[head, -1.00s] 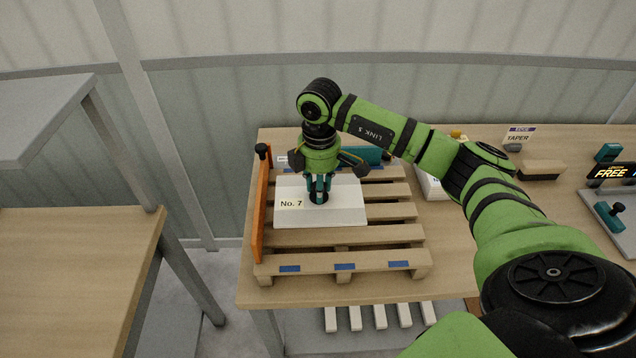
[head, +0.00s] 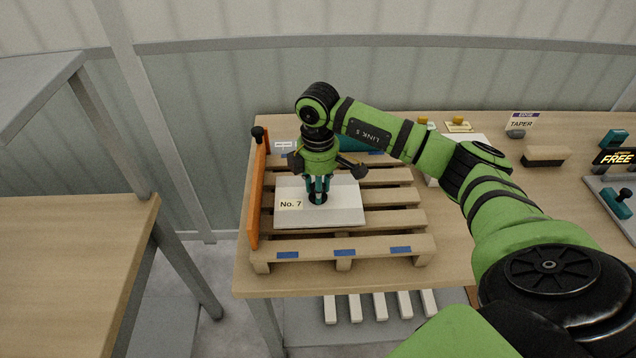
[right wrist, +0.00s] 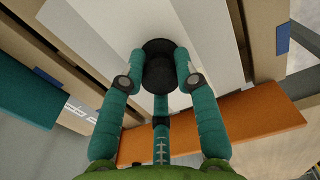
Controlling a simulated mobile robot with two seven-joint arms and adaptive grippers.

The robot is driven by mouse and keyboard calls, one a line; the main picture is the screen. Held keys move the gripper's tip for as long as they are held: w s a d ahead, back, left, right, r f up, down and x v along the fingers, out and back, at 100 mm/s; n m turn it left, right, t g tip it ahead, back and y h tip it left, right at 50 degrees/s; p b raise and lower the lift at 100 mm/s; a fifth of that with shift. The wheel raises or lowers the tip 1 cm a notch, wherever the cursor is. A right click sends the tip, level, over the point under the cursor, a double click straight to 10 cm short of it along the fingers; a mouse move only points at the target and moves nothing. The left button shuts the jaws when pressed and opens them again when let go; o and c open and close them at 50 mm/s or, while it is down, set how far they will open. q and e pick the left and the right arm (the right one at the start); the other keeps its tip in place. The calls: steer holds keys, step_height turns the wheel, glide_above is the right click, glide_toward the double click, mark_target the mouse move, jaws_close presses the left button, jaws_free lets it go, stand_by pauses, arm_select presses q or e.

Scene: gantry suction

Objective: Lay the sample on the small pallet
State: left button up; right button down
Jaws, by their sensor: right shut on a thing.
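The sample is a white slab (head: 342,204) marked "No. 7" with a black round knob on top. It is level, over the left part of the small wooden pallet (head: 402,221). It sits very low on or just above the slats; I cannot tell whether it touches. My right gripper (head: 317,190) points down and is shut on the knob. In the right wrist view, the teal fingers (right wrist: 160,80) close round the black knob, with the white slab (right wrist: 95,25) behind. My left gripper is not in view.
An orange upright board (head: 257,195) with a black knob stands along the pallet's left side, close to the slab. A teal object (head: 362,145) lies behind the pallet. A wooden block (head: 545,156) is to the right. The pallet's right slats are clear.

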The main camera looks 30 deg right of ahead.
steer(key=shift+f+b, duration=0.35)
steer(key=shift+f, duration=0.25)
stand_by(0.6)
steer(key=c, duration=0.8)
jaws_free()
steer(key=shift+c, duration=0.2)
steer(key=shift+r, duration=0.1)
step_height(320, 180, up, 12)
